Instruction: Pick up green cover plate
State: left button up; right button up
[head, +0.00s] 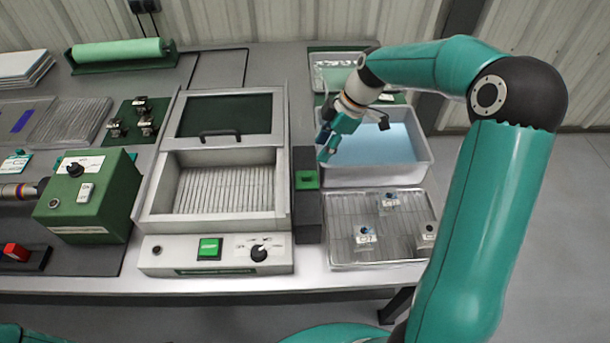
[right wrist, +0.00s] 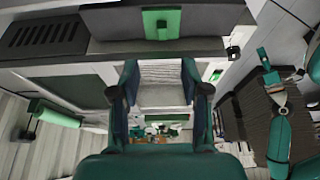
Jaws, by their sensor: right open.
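A small green plate (head: 307,179) sits on a dark narrow block (head: 308,215) between the heater-like unit and the blue-lined tray. I take it to be the green cover plate. It also shows at the top of the right wrist view (right wrist: 161,23), beyond the fingertips. My right gripper (head: 325,148) is above and just right of the block, apart from the plate. In its wrist view its two fingers (right wrist: 160,82) stand apart with nothing between them. A banded wrist of my left arm enters at the left edge; its fingers cannot be made out clearly.
A grey unit (head: 147,205) with a raised dark lid stands left of the block. A white tray with blue inside (head: 425,172) and a wire-grid tray (head: 345,258) with small labelled parts lie right. A green box (head: 85,205) stands far left.

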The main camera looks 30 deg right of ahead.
send_over(307, 175)
jog(key=d, duration=0.2)
jog(key=f, duration=0.4)
jog(key=shift+s+f, duration=0.35)
jog(key=shift+s, duration=0.05)
jog(key=p+x, duration=0.2)
jog(key=x, duration=0.2)
jog(key=shift+s+f, duration=0.1)
jog(key=shift+f, duration=0.1)
jog(key=shift+a+f, duration=0.2)
jog(key=shift+f, duration=0.3)
jog(key=c, duration=0.9)
